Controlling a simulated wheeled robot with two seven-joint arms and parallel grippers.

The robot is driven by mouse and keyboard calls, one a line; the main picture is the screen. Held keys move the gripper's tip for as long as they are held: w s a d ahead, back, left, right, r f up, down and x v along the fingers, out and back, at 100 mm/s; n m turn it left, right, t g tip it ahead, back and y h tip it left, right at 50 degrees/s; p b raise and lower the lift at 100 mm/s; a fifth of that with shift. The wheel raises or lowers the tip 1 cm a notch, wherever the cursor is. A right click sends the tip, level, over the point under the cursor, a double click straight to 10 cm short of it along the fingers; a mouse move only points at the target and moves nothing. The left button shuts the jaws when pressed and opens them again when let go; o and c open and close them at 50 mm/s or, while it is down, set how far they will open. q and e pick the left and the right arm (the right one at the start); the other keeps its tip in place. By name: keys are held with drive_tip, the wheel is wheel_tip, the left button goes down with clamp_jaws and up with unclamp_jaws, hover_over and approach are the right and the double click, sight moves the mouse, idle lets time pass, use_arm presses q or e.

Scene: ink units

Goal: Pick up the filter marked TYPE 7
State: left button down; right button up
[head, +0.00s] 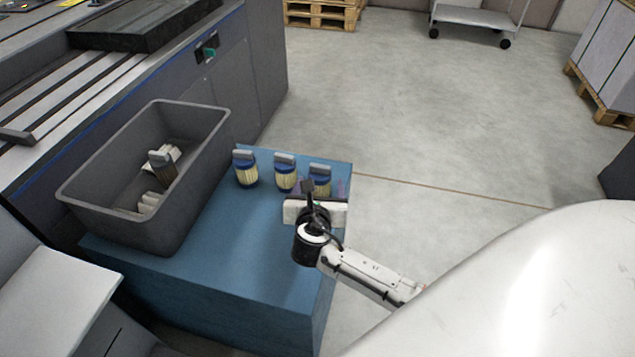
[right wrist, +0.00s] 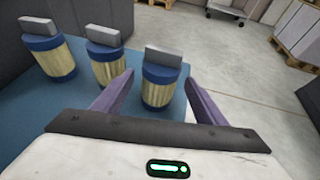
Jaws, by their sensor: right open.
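Three filters stand upright in a row on the blue table (head: 215,240). Each has a pleated cream body, blue bands and a grey block on top. They are the left filter (head: 246,172), the middle filter (head: 285,174) and the right filter (head: 320,177). No TYPE 7 marking can be read on any. My right gripper (head: 318,188) is open at the right filter. In the right wrist view its purple fingers (right wrist: 154,88) stand on either side of the right filter (right wrist: 160,82), apart from it. The middle filter (right wrist: 106,62) and left filter (right wrist: 50,60) are left of the fingers. My left gripper is out of view.
The front of the table is clear. Pallets and a cart (head: 478,17) are far back.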

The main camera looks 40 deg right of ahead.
sight(321, 173)
drive_tip(key=x, duration=0.2)
drive_tip(key=b+x, duration=0.1)
drive_tip(key=x, duration=0.1)
drive_tip(key=r+x, duration=0.1)
drive_tip(key=x, duration=0.1)
drive_tip(key=shift+w, duration=0.15)
drive_tip(key=shift+r, duration=0.1)
drive_tip(key=c, duration=1.2)
